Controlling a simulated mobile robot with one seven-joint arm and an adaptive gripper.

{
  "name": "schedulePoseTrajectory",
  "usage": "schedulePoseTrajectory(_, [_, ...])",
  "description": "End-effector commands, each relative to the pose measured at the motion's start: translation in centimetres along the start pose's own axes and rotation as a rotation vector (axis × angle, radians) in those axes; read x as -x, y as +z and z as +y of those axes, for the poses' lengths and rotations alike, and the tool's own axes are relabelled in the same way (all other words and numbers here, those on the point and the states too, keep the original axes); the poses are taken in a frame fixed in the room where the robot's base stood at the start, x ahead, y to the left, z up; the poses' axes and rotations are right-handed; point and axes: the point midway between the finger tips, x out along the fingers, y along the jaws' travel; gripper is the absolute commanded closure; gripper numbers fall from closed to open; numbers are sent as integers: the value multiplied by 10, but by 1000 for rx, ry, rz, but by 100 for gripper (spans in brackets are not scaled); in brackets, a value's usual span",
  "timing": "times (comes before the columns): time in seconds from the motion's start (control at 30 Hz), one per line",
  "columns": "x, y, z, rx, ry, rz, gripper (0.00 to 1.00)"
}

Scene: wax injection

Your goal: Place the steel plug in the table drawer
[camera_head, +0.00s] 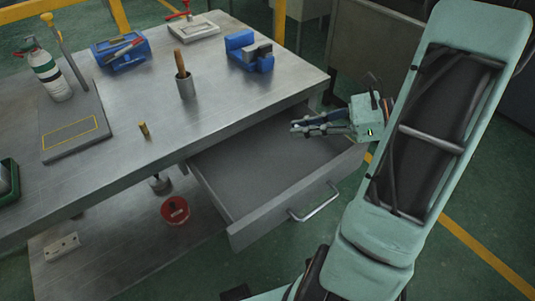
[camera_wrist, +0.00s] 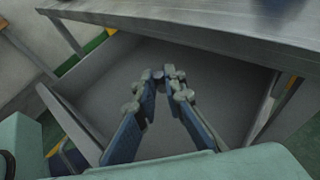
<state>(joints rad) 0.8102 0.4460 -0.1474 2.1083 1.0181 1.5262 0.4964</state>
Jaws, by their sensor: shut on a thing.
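The table drawer (camera_head: 245,180) is pulled open under the table's right side, and its grey inside looks empty. Its bare floor also shows in the wrist view (camera_wrist: 205,85). My gripper (camera_head: 297,128) is over the open drawer, near the table edge. In the wrist view the fingertips (camera_wrist: 168,76) come together over the drawer. A small grey thing between them is probably the steel plug (camera_wrist: 169,71); it is mostly hidden by the fingertips, so its shape is hard to tell.
The steel table (camera_head: 110,160) overhangs the drawer's back. A red container (camera_head: 175,211) sits on the lower shelf.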

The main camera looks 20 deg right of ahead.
Motion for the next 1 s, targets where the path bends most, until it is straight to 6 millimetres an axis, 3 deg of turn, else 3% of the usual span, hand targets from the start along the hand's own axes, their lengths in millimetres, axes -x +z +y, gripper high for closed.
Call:
schedulePoseTrajectory(0.23, [-5,-7,2,4,12,-1,100])
schedulePoseTrajectory(0.6, [-90,-16,4,4,15,-1,100])
schedulePoseTrajectory(1.0, [-129,-18,4,4,12,0,100])
